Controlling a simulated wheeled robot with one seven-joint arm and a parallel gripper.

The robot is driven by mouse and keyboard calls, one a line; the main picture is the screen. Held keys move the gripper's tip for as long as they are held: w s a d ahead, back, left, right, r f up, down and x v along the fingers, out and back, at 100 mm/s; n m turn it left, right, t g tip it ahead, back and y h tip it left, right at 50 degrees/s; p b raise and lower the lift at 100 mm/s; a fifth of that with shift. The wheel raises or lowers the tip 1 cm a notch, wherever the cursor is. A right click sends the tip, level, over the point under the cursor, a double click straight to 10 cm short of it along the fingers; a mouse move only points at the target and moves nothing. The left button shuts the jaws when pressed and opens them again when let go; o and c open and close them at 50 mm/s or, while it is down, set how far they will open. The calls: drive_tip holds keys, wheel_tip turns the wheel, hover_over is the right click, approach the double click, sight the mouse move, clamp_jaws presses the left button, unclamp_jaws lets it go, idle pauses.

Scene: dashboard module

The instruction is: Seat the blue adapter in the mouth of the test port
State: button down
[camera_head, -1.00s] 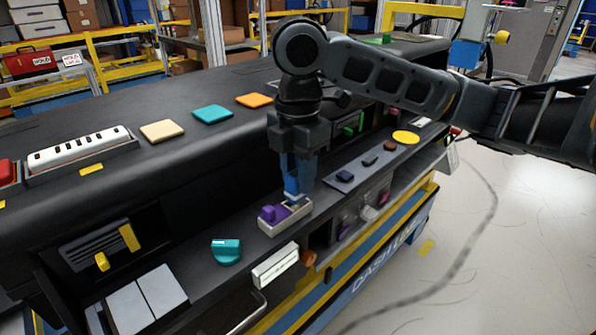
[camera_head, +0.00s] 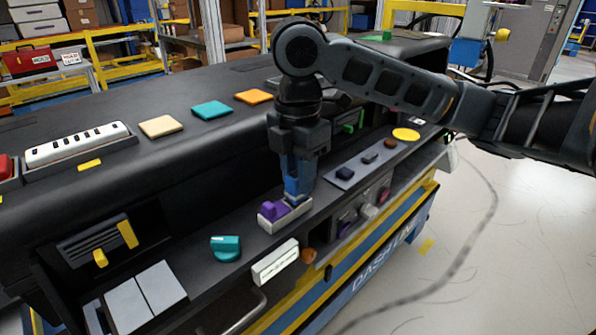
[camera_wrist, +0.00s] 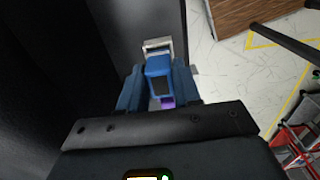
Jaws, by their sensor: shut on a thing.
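My gripper (camera_head: 298,192) points down at the right end of a small white tray (camera_head: 283,221) on the dashboard ledge. It is shut on the blue adapter, which shows between the blue fingers in the wrist view (camera_wrist: 158,72). The adapter's lower end is at the tray; I cannot tell whether it touches or is lifted clear. A purple piece (camera_head: 271,210) sits in the tray's left part, beside the gripper. In the wrist view, part of the tray (camera_wrist: 157,44) shows beyond the adapter. I cannot pick out the test port with certainty.
A teal knob (camera_head: 226,248) stands left of the tray, and a white label block (camera_head: 275,262) is in front. A strip with dark buttons (camera_head: 345,174) lies to the right. The overhanging dashboard top (camera_head: 190,150) is behind the gripper.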

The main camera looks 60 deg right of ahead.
drive_tip(key=shift+f+b, duration=0.75)
drive_tip(key=shift+f, duration=0.35)
drive_tip(key=c, duration=0.7)
unclamp_jaws()
drive_tip(key=shift+r, duration=3.9)
